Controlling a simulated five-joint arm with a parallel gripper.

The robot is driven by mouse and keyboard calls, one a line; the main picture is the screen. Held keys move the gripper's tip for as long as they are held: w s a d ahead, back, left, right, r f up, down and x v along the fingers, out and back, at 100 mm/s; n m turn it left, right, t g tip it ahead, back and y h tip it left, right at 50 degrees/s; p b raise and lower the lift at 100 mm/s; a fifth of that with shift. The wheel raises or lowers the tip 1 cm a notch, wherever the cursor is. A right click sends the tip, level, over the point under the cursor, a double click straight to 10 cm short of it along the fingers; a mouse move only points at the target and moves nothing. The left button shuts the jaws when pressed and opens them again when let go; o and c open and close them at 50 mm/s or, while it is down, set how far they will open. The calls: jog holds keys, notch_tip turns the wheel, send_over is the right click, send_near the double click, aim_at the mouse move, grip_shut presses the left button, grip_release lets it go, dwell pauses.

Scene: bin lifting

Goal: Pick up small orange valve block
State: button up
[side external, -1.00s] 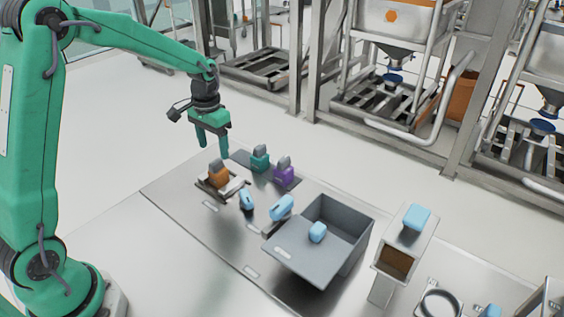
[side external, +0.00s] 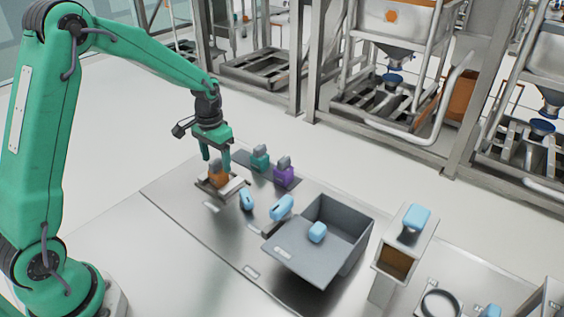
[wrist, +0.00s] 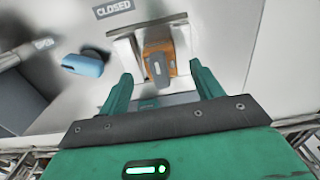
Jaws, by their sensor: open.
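The small orange valve block (side external: 218,176) has a grey top and sits on a light metal holder (side external: 234,187) at the left of the steel table. In the wrist view the orange block (wrist: 183,66) lies ahead of and between the two green fingers, with its grey part facing the camera. My gripper (side external: 216,162) is open and empty, with its fingers just above and around the block's top in the side view. In the wrist view my gripper (wrist: 162,82) shows a gap on both sides of the block. I cannot tell whether a finger touches it.
A teal block (side external: 260,160) and a purple block (side external: 284,174) stand close behind on a dark strip. Blue-capped items (side external: 247,200) and (side external: 282,207) lie to the right, before a grey bin (side external: 345,235). A "CLOSED" label (wrist: 113,9) is in the wrist view.

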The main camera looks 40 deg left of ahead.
jog(key=shift+f, duration=1.6)
jog(key=c, duration=1.2)
jog(key=shift+r, duration=0.1)
jog(key=shift+w+r, duration=0.1)
jog(key=shift+r, duration=0.7)
notch_tip(320, 180, up, 2)
jog(key=shift+r, duration=0.2)
jog(key=s+d+r, duration=0.1)
jog(key=d+r, duration=0.1)
jog(key=d, duration=0.1)
jog(key=s+d+r, duration=0.2)
jog(key=d, duration=0.2)
jog(key=s+d+r, duration=0.1)
jog(key=d+r, duration=0.1)
jog(key=d, duration=0.2)
jog(key=shift+s+r, duration=0.15)
jog(key=shift+r, duration=0.25)
